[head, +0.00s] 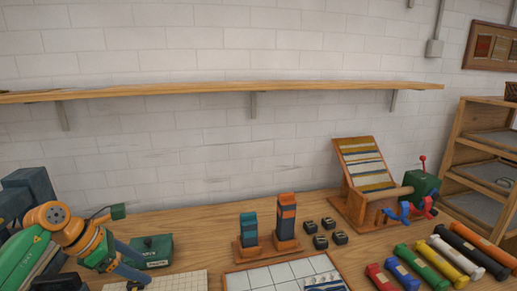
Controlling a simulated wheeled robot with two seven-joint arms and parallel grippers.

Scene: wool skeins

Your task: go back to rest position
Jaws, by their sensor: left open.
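My left gripper (146,270) is at the lower left of the head view, reaching in from the left on a green and orange arm. Its two dark fingers are apart, with no held object visible between them. It is in front of a dark green box (155,244) with a small label, overlapping it in the picture; I cannot tell whether they touch. My right gripper is not in view.
A white gridded board (262,277) lies in front. Several coloured rolls (432,267) lie right, below a wooden winding device (363,175). A shelf (215,88) spans the wall.

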